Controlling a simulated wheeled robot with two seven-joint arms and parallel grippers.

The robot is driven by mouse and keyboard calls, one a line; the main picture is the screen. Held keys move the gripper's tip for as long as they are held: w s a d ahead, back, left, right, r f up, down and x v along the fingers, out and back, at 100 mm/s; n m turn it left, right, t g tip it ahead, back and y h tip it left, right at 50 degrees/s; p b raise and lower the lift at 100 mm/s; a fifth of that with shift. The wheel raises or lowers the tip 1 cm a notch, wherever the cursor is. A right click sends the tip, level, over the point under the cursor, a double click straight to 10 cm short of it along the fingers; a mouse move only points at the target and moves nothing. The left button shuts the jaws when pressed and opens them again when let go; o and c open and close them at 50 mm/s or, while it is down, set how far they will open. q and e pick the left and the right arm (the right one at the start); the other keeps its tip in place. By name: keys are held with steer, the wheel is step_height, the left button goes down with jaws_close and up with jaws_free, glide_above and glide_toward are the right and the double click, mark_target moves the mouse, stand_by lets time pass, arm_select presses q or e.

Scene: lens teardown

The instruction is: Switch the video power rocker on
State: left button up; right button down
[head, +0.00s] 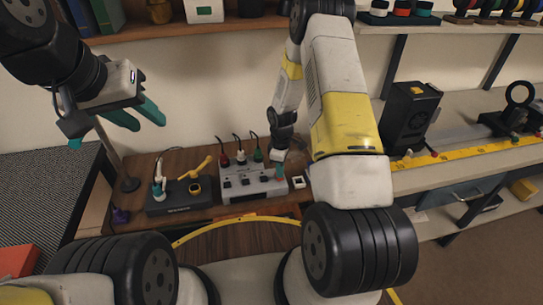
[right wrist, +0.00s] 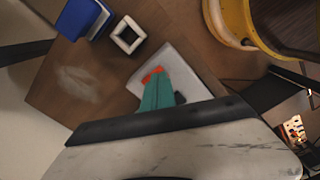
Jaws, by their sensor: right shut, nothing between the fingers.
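A light grey power box (head: 252,184) with several dark rockers on its face stands on the wooden bench. Red, white and green plugs with cables stand at its back. My right gripper (head: 279,172) is at the right end of this box, pointing down. In the right wrist view its teal fingers (right wrist: 157,90) are shut with nothing held. Their tips are over a pale surface, at a small orange-red piece (right wrist: 152,73); I cannot tell whether they touch it. Rocker labels are unreadable. My left gripper (head: 138,116) is open and empty, high at the left.
A black box (head: 180,196) with a yellow lever stands left of the power box. A small white square frame (head: 298,182) lies just right of it, also in the right wrist view (right wrist: 130,35). A blue object (right wrist: 84,18) is beside that frame. A rail with optics stands at right.

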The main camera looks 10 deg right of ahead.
steer(key=shift+f, duration=0.55)
steer(key=shift+r, duration=3.5)
steer(key=shift+r, duration=0.15)
steer(key=s+r+m+t, duration=0.2)
steer(key=s+r+m, duration=0.1)
steer(key=r, duration=0.9)
steer(key=s+r+m+t, duration=0.1)
steer(key=s+r+m, duration=0.2)
steer(key=r, duration=0.9)
steer(key=s+a+r+m+t+y, duration=0.1)
steer(key=s+r+m, duration=0.2)
steer(key=s+r, duration=0.3)
steer(key=s+a+r+m+t+y, duration=0.1)
steer(key=s+r+m+t, duration=0.1)
steer(key=s+r, duration=0.5)
steer(key=s, duration=0.5)
steer(key=shift+s+m, duration=0.15)
steer(key=shift+m, duration=0.25)
